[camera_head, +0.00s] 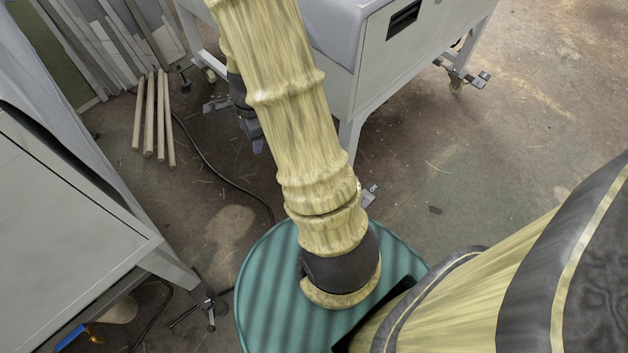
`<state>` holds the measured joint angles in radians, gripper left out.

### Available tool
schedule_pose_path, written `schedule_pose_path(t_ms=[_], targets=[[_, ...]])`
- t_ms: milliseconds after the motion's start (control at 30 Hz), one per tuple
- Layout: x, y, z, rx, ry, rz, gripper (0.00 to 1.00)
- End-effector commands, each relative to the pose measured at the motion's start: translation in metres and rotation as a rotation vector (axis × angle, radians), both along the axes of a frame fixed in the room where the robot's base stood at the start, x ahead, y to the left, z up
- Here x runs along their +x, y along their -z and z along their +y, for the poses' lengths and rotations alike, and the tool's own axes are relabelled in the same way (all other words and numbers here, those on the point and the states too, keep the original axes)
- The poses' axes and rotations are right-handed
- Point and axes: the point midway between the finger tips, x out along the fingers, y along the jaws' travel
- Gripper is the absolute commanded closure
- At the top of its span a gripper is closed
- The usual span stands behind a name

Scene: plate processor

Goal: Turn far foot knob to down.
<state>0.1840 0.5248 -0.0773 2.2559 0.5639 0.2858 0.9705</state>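The plate processor (400,62) is a light grey cabinet on legs at the top of the head view. One foot with a caster and a small grey foot knob (481,78) shows at its right end. A second grey foot knob (370,194) shows by the near leg, partly hidden by my arm. Another grey foot part (217,104) lies at the left, just left of my gripper. Up or down settings are too small to read. My gripper (257,143) is a dark shape low behind my arm, mostly hidden; its fingers are unclear and I see nothing held.
Another grey cabinet (60,240) with legs stands at the left. Several wooden rods (158,118) and metal strips lean near the upper left. A black cable (205,152) runs along the floor. The concrete floor (540,120) at the right is open.

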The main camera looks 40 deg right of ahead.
Motion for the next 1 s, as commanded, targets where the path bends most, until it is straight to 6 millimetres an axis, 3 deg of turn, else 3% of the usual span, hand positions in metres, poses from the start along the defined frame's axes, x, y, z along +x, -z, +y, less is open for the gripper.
schedule_pose_path(t_ms=[33,200,400,500,633,867,1000], targets=[[-0.007,-0.018,0.013,-0.026,-0.169,-0.025,0.36],[-0.039,-0.061,0.044,-0.138,-0.751,-0.085,0.36],[-0.081,-0.099,0.067,-0.293,-1.386,-0.131,0.36],[-0.095,-0.108,0.073,-0.351,-1.598,-0.137,0.36],[-0.103,-0.112,0.075,-0.384,-1.718,-0.135,0.36],[-0.103,-0.112,0.075,-0.386,-1.726,-0.134,0.36],[-0.103,-0.112,0.075,-0.385,-1.723,-0.135,0.63]])
